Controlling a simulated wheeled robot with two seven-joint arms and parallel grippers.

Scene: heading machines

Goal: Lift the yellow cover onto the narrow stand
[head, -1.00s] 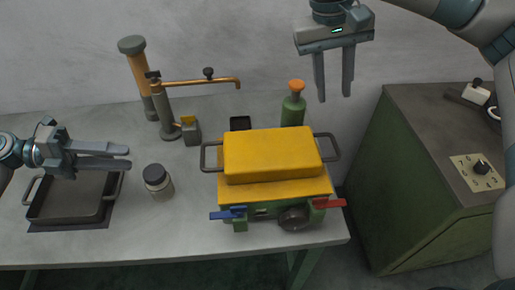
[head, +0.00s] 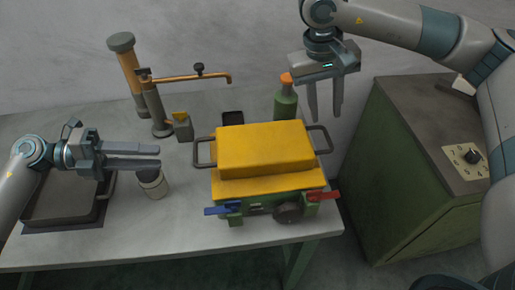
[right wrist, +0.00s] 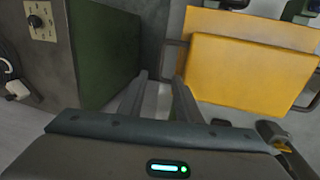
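The yellow cover (head: 265,150) sits on a green machine (head: 290,207) on the table, with a dark handle at its left end (head: 203,152) and one at its right end (head: 320,138). In the right wrist view the cover (right wrist: 245,70) is right of the fingers. My right gripper (head: 326,117) is open and empty, fingers downward, above and near the right handle, apart from it. My left gripper (head: 160,157) is open and empty, fingers pointing right, over the jar's lid and left of the left handle. I cannot tell which thing is the narrow stand.
A green bottle (head: 286,103) stands behind the cover. A jar (head: 153,186) is under my left fingertips. A pipe fitting (head: 165,100) stands behind. A black tray (head: 62,208) is at left. A green cabinet (head: 400,170) stands right. Blue and red levers stick out in front.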

